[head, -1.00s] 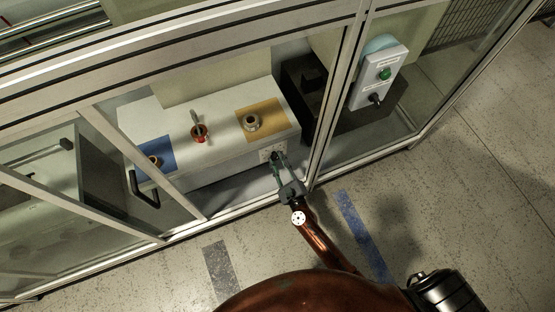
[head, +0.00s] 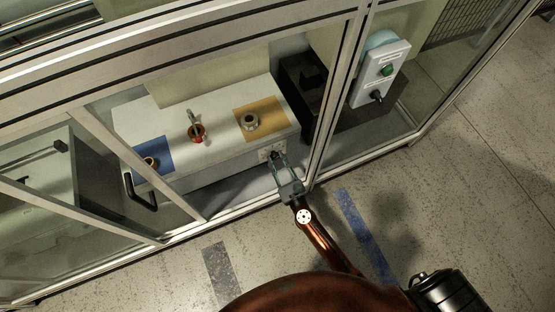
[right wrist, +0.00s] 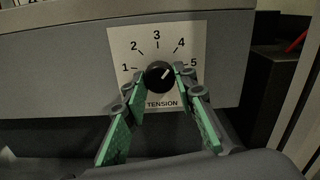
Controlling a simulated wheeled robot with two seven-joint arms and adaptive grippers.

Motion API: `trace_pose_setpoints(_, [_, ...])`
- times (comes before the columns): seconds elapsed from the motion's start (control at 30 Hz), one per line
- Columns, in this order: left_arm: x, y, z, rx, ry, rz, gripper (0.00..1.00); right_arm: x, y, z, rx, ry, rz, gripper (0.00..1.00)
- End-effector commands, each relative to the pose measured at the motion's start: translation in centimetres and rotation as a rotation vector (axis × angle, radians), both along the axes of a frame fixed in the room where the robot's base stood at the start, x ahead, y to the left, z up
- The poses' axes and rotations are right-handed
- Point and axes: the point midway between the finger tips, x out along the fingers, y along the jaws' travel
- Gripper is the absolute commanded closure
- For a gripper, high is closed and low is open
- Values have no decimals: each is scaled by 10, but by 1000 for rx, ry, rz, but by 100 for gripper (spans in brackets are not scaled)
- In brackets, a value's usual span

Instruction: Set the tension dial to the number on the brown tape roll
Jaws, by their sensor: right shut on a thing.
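The black tension dial (right wrist: 159,74) sits on a white plate (right wrist: 155,50) numbered 1 to 5. Its white mark points up and right, about between 4 and 5. My right gripper (right wrist: 159,76) has its green-padded fingers on either side of the dial, shut on it. In the head view the right gripper (head: 277,158) reaches the front of the white box. A small ring-shaped roll (head: 152,162) on a blue patch looks brownish; I cannot be sure that it is the brown tape roll, and no number on it is readable. My left gripper is not in view.
A ring-shaped part (head: 250,121) sits on a yellow patch and a red one (head: 198,133) between the patches, on the white box (head: 220,112). A frame post (head: 333,105) stands close right of my gripper. A control box (head: 386,72) with a green button is further right.

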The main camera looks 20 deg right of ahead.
Motion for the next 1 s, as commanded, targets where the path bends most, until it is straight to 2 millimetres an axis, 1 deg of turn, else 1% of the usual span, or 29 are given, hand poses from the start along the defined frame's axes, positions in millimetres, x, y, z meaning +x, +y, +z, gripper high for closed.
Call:
trace_pose_setpoints(0.2, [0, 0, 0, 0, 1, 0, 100, -1, 0, -2, 0, 3, -1, 99])
trace_pose_setpoints(0.23, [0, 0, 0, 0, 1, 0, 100, -1, 0, -2, -1, 3, -1, 73])
trace_pose_setpoints(0.47, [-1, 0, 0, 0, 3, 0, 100, 0, 0, -1, -1, 2, 0, 57])
trace_pose_setpoints(0.7, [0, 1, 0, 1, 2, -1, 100, 0, 0, -1, -1, 1, 0, 57])
trace_pose_setpoints(0.8, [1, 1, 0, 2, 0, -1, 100, -4, 0, -1, -2, 1, 0, 57])
trace_pose_setpoints(0.87, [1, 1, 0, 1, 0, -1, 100, -9, -1, -1, -2, 2, 0, 57])
trace_pose_setpoints(0.97, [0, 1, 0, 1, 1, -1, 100, -24, 0, -2, -1, 3, 0, 57])
trace_pose_setpoints(1.0, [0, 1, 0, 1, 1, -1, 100, -33, -1, -2, -2, 4, 0, 57])
